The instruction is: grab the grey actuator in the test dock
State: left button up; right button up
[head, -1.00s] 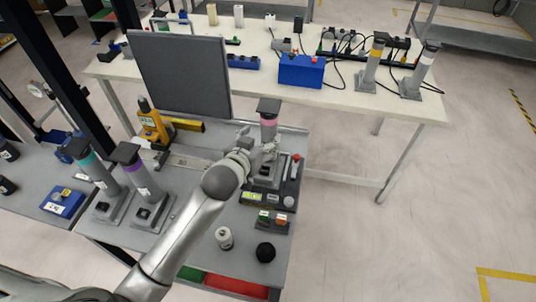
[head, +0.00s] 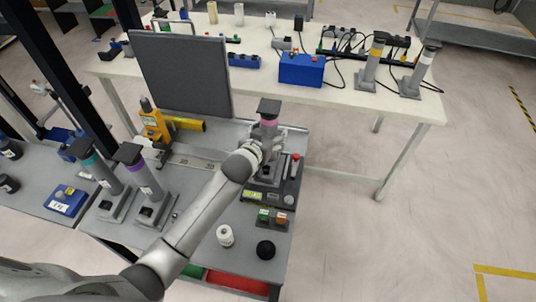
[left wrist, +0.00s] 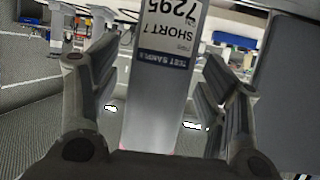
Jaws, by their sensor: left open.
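A grey actuator with a pink band and dark square cap (head: 268,118) stands upright in the dark test dock (head: 258,192) on the near bench. My left gripper (head: 272,146) is at the actuator's body, below the pink band. In the left wrist view the actuator's grey body (left wrist: 168,75), with a white label reading "7295 SHORT", stands between the two spread fingers (left wrist: 160,95). Gaps show on both sides of it, so the fingers are open around it. The gripper hides part of the actuator's lower body in the head view. My right gripper is not in view.
Actuators with teal (head: 84,152) and purple (head: 134,158) bands stand in holders at left. A dark panel (head: 182,75) rises behind the bench. A white roll (head: 225,236) and black knob (head: 265,250) are in front. Yellow-banded (head: 376,55) and white-banded (head: 424,68) actuators stand on the far table.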

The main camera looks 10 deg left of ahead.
pick_arm(q)
grip_shut()
dwell(0.4)
jog(key=shift+r, duration=0.15)
